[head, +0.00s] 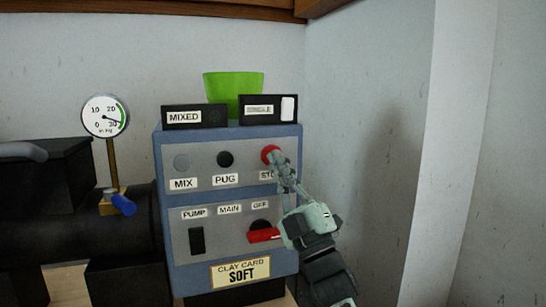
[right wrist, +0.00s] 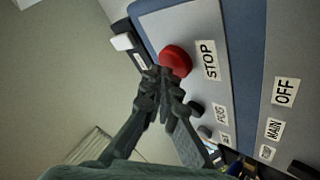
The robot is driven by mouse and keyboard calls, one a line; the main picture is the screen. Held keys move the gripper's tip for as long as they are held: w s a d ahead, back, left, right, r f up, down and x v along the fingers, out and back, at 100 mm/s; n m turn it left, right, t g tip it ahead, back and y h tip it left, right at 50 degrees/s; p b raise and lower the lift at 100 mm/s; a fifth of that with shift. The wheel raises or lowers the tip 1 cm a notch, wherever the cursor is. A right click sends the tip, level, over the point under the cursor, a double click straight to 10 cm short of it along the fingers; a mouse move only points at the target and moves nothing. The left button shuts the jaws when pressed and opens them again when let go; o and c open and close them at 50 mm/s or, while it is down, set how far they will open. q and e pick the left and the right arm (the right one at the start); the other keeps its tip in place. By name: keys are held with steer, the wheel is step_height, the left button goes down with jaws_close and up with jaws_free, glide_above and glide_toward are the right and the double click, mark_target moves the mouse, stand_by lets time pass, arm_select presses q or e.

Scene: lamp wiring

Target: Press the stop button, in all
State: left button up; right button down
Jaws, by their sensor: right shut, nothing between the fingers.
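The red stop button (head: 269,153) is at the upper right of the blue control box's (head: 234,275) front panel, above a label partly hidden by my gripper. In the right wrist view the round red button (right wrist: 176,60) sits beside the STOP label (right wrist: 209,60). My right gripper (head: 277,165) is shut and empty, its fingertips at the lower edge of the button. In the right wrist view the fingertips (right wrist: 161,74) overlap the button's edge; whether they touch it or press it in I cannot tell. My left gripper is not in view.
On the same panel are a grey MIX button (head: 181,162), a black PUG button (head: 225,159), a black pump switch (head: 196,240) and a red main handle (head: 264,235). A gauge (head: 105,116) stands at left. A green container (head: 240,84) sits on top. Free room lies right of the box.

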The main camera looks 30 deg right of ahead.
steer(key=shift+w+d, duration=0.25)
steer(key=shift+w, duration=0.4)
stand_by(0.9)
steer(key=shift+s+a+f, duration=0.2)
steer(key=shift+s+f, duration=0.1)
steer(key=shift+s, duration=0.25)
steer(key=shift+s+a, duration=0.1)
steer(key=shift+s, duration=0.25)
steer(key=shift+r, duration=0.1)
steer(key=shift+s+a, duration=0.2)
steer(key=shift+s, duration=0.65)
steer(key=shift+s+a, duration=0.2)
steer(key=shift+s, duration=0.6)
steer(key=shift+s+a, duration=0.2)
steer(key=shift+s, duration=0.65)
